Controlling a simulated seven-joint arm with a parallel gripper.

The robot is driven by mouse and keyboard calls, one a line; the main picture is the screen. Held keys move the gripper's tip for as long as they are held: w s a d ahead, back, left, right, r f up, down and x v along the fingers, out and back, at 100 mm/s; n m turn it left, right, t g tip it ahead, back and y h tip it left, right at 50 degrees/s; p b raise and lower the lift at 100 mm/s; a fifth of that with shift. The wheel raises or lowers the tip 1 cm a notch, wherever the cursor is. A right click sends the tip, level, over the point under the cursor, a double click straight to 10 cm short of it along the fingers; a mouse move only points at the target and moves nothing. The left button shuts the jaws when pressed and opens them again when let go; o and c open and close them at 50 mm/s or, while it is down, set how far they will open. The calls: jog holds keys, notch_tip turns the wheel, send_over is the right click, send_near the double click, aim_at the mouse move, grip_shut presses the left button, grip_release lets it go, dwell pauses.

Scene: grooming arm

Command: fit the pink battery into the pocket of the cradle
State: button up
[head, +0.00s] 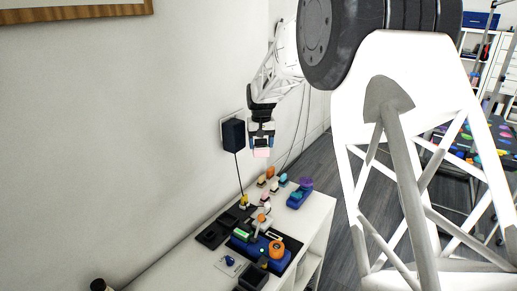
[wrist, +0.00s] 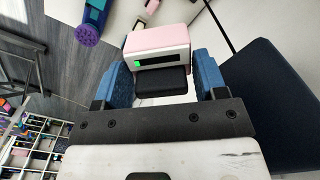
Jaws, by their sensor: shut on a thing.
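The pink battery (head: 261,153) is held up in the air above the white cabinet. In the wrist view the battery (wrist: 160,38) is a pink and white block with a dark strip and a small green mark on its near face. My gripper (head: 262,143) points down and is shut on it. In the wrist view the blue fingers of my gripper (wrist: 161,62) stand on its two sides, with a black block below it. I cannot tell for certain which piece is the cradle; a blue base (head: 242,246) sits on the cabinet, well below the battery, and its pocket cannot be made out.
The white cabinet top (head: 317,209) holds several small coloured blocks, an orange ring (head: 276,249), a dark open box (head: 253,277) and a blue piece with a purple top (head: 305,184). A dark wall box (head: 233,135) with a hanging cable is close left of my gripper.

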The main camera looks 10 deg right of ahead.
jog(key=shift+s+a+f, duration=0.2)
jog(key=shift+a+f, duration=0.05)
jog(key=shift+f, duration=0.45)
jog(key=s+a+f+m, duration=0.3)
jog(key=a+f+m, duration=0.1)
jog(key=a+f, duration=0.3)
jog(key=s+a+f+m, duration=0.4)
jog(key=a+f, duration=0.3)
jog(key=shift+f+m, duration=0.4)
jog(key=shift+f, duration=0.1)
jog(key=shift+f, duration=2.75)
jog(key=shift+f, duration=1.5)
jog(key=o, duration=1.1)
jog(key=shift+c, duration=0.2)
jog(key=shift+r, duration=0.1)
